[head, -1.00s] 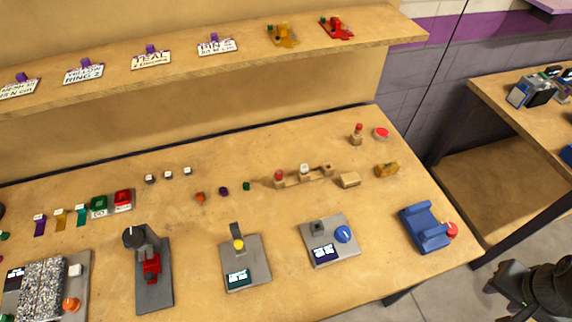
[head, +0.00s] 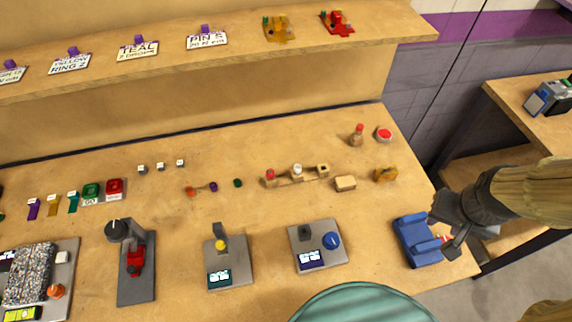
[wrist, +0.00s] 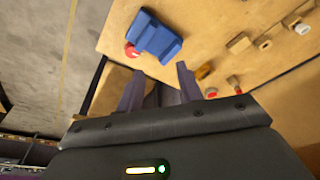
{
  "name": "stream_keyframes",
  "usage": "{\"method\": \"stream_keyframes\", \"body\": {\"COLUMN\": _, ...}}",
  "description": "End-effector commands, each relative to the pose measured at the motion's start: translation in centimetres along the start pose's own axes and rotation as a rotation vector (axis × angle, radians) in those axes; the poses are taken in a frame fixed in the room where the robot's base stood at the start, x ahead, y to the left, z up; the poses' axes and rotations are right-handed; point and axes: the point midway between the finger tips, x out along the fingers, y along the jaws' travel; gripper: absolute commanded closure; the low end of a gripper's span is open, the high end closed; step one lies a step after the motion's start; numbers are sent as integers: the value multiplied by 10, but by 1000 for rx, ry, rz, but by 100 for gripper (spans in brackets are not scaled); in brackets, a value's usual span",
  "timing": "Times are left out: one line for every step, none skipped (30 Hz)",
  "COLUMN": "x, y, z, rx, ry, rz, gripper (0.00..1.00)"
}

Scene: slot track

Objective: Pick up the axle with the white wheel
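The axle with the white wheel (head: 297,168) stands in the middle holder of a low wooden rack (head: 284,182), between a red-topped axle (head: 270,175) and a wooden holder (head: 323,170) with no coloured wheel. The white wheel also shows at the upper right of the wrist view (wrist: 302,28). My gripper (head: 447,233) is at the table's right edge, by the blue block, well to the right of the rack. In the wrist view, its two fingers (wrist: 159,88) are apart with nothing between them.
A blue block (head: 417,240) lies near my gripper, with a red part beside it largely hidden by the gripper. A small wooden block (head: 345,183), a yellow-brown piece (head: 385,174) and a red-topped peg (head: 357,135) stand right of the rack. A device with a blue knob (head: 331,240) is in front.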

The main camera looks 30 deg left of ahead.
Motion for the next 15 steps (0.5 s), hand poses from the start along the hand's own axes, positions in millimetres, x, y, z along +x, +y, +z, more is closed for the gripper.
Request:
{"method": "stream_keyframes", "body": {"x": 0, "y": 0, "z": 0, "rx": 0, "ry": 0, "rz": 0, "gripper": 64}}
{"method": "stream_keyframes", "body": {"x": 0, "y": 0, "z": 0, "rx": 0, "ry": 0, "rz": 0, "gripper": 64}}
{"method": "stream_keyframes", "body": {"x": 0, "y": 0, "z": 0, "rx": 0, "ry": 0, "rz": 0, "gripper": 64}}
{"method": "stream_keyframes", "body": {"x": 0, "y": 0, "z": 0, "rx": 0, "ry": 0, "rz": 0, "gripper": 64}}
{"method": "stream_keyframes", "body": {"x": 0, "y": 0, "z": 0, "rx": 0, "ry": 0, "rz": 0, "gripper": 64}}
{"method": "stream_keyframes", "body": {"x": 0, "y": 0, "z": 0, "rx": 1, "ry": 0, "rz": 0, "gripper": 64}}
{"method": "stream_keyframes", "body": {"x": 0, "y": 0, "z": 0, "rx": 0, "ry": 0, "rz": 0, "gripper": 64}}
{"method": "stream_keyframes", "body": {"x": 0, "y": 0, "z": 0, "rx": 0, "ry": 0, "rz": 0, "gripper": 64}}
{"method": "stream_keyframes", "body": {"x": 0, "y": 0, "z": 0, "rx": 0, "ry": 0, "rz": 0, "gripper": 64}}
{"method": "stream_keyframes", "body": {"x": 0, "y": 0, "z": 0, "rx": 0, "ry": 0, "rz": 0, "gripper": 64}}
{"method": "stream_keyframes", "body": {"x": 0, "y": 0, "z": 0, "rx": 1, "ry": 0, "rz": 0, "gripper": 62}}
{"method": "stream_keyframes", "body": {"x": 0, "y": 0, "z": 0, "rx": -1, "ry": 0, "rz": 0, "gripper": 54}}
{"method": "stream_keyframes", "body": {"x": 0, "y": 0, "z": 0, "rx": -4, "ry": -1, "rz": 0, "gripper": 53}}
{"method": "stream_keyframes", "body": {"x": 1, "y": -1, "z": 0, "rx": -12, "ry": -4, "rz": 0, "gripper": 53}}
{"method": "stream_keyframes", "body": {"x": 3, "y": -4, "z": 0, "rx": -28, "ry": -9, "rz": 0, "gripper": 53}}
